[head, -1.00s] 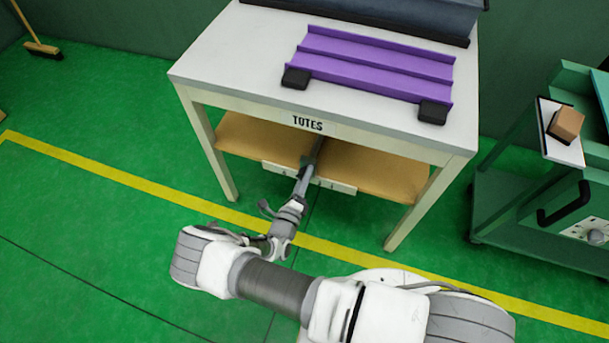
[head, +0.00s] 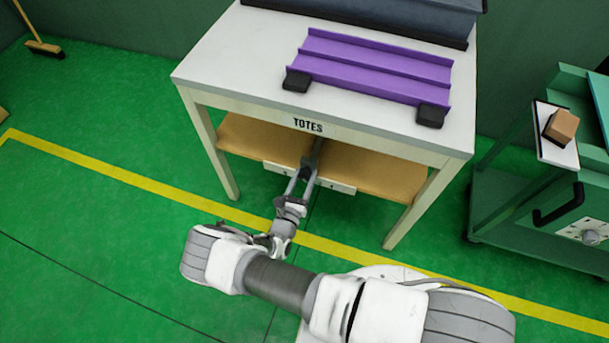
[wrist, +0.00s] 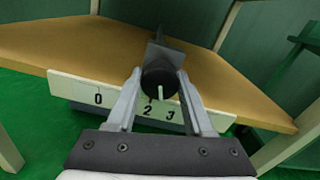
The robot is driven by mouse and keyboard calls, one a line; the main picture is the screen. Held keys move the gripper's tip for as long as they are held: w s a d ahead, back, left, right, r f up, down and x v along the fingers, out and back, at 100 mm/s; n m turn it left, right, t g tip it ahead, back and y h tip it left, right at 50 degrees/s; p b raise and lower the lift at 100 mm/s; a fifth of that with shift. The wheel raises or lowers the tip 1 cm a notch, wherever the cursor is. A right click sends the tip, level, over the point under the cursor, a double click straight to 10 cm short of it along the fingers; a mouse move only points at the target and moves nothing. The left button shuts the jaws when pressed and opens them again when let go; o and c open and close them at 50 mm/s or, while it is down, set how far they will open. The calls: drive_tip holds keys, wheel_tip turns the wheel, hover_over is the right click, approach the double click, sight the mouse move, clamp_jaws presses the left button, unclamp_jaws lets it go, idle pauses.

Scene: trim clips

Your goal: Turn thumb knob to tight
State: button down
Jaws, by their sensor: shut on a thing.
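The thumb knob (wrist: 158,77) is a dark round knob with a pale pointer line on its face, in the middle of the wrist view. The pointer line points down toward the white scale plate (wrist: 75,90), which carries the digits 0, 2 and 3; part of the plate is hidden by the knob and fingers. My gripper (wrist: 160,74) has one finger on each side of the knob and is shut on it. In the head view my gripper (head: 308,168) is at the front edge of the shelf under the table, and the knob is too small to make out.
The wooden shelf (head: 370,172) lies beneath the white table (head: 240,65) labelled TOTES. A purple ribbed tray (head: 375,65) is on top. Table legs (head: 405,212) stand either side of my arm. A green cart (head: 515,205) is at the right.

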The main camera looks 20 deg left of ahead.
drive_tip(key=shift+m+p, duration=0.45)
drive_tip(key=shift+m, duration=1.55)
drive_tip(key=shift+c, duration=1.4)
unclamp_jaws()
drive_tip(key=shift+s, duration=0.1)
drive_tip(key=s+a+p, duration=0.1)
drive_tip(key=s+p, duration=0.1)
drive_tip(key=s, duration=1.5)
drive_tip(key=shift+a, duration=0.2)
drive_tip(key=shift+s, duration=0.1)
